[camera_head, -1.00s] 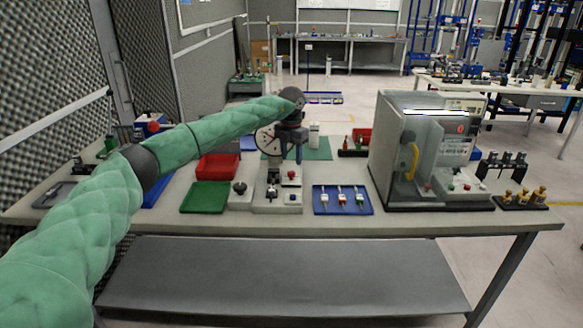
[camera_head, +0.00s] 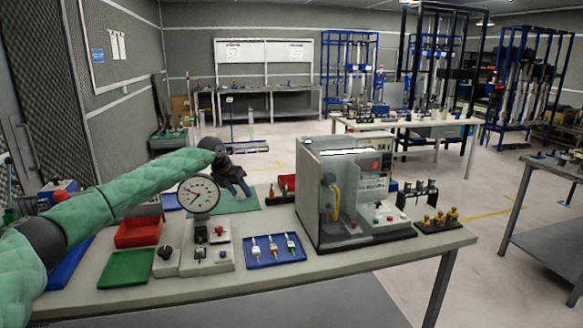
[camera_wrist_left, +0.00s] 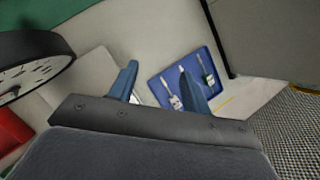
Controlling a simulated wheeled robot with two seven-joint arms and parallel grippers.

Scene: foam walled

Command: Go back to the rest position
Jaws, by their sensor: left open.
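My left arm, in a green quilted sleeve, reaches in from the left in the head view. Its gripper (camera_head: 238,188) hangs above the table behind the round dial gauge (camera_head: 198,194). In the left wrist view my left gripper (camera_wrist_left: 158,82) shows two blue fingers set apart, with nothing between them. Below the fingers lie the pale table top and a blue tray (camera_wrist_left: 157,86) with small fittings. The gauge's edge (camera_wrist_left: 30,62) shows at the left of that view. My right gripper is not in either view.
The work table (camera_head: 290,275) also holds a red bin (camera_head: 138,232), a green tray (camera_head: 126,268), a blue tray (camera_head: 248,262) and a clear-fronted machine cabinet (camera_head: 312,205). Brass fittings (camera_head: 438,220) stand at its right end. Open floor (camera_head: 460,265) lies to the right, before another table.

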